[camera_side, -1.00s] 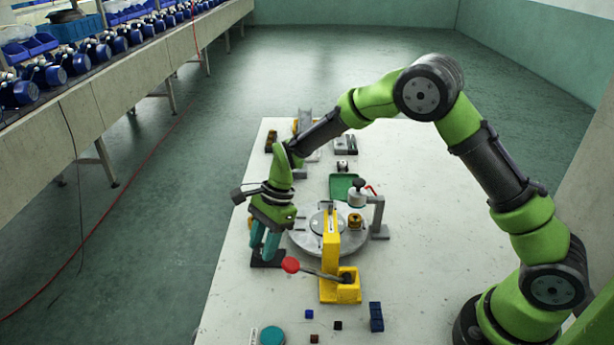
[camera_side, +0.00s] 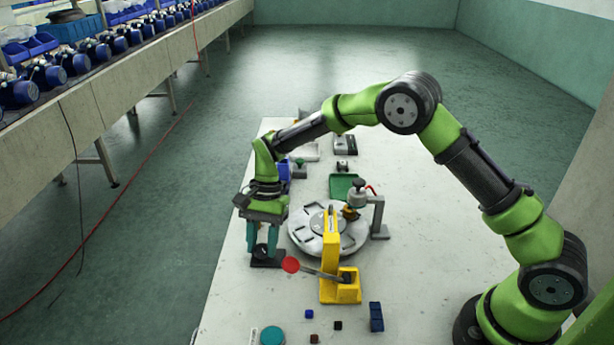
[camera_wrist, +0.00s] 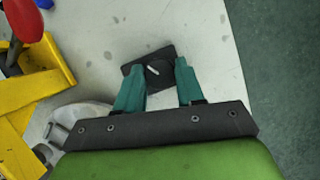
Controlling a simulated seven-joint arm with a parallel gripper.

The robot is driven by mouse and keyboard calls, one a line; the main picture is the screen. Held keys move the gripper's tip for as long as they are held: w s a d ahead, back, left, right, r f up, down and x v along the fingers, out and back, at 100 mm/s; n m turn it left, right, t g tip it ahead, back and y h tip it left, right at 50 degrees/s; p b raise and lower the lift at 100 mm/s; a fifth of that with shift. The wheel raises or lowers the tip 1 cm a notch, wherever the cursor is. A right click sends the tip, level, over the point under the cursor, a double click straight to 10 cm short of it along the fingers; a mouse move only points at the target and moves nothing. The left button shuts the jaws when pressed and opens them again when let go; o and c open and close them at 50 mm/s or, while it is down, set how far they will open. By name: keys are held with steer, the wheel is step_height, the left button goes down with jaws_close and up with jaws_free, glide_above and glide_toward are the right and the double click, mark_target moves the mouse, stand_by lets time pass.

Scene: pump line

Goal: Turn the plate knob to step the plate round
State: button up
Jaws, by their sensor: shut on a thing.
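The plate knob (camera_wrist: 156,70) is a black dial with a white line on a dark square base. In the side view its base (camera_side: 267,263) stands left of the round grey plate (camera_side: 301,236). My gripper (camera_side: 262,246) points down over the base, fingers on either side of the knob. In the wrist view my gripper's teal fingers (camera_wrist: 160,80) flank the knob, shut on it. The plate has dark slots round its rim and a brass-coloured part (camera_side: 350,212) near the grey post. The yellow lever stand hides some of the plate.
The yellow stand (camera_side: 330,260) with its red-knobbed lever (camera_side: 291,265) is close to the right of my gripper. A grey post (camera_side: 378,215) stands beyond the plate. A green tray (camera_side: 343,186) lies behind. Small blocks lie at the front. The table's left edge is near.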

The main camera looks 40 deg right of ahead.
steer(key=n+h, duration=0.1)
steer(key=n, duration=0.1)
steer(key=n+g, duration=0.1)
steer(key=n, duration=0.2)
steer(key=shift+w+a+n+h, duration=0.1)
steer(key=shift+w+n+h, duration=0.05)
steer(key=shift+n+h, duration=0.2)
steer(key=n+h, duration=0.1)
steer(key=n, duration=0.1)
steer(key=n+g+h, duration=0.1)
steer(key=n, duration=0.2)
steer(key=shift+a+n, duration=0.15)
steer(key=shift+n, duration=0.2)
steer(key=o, duration=1)
steer(key=shift+w+r, duration=0.1)
steer(key=shift+r, duration=0.05)
steer(key=shift+v, duration=3.6)
steer(key=shift+a, duration=0.1)
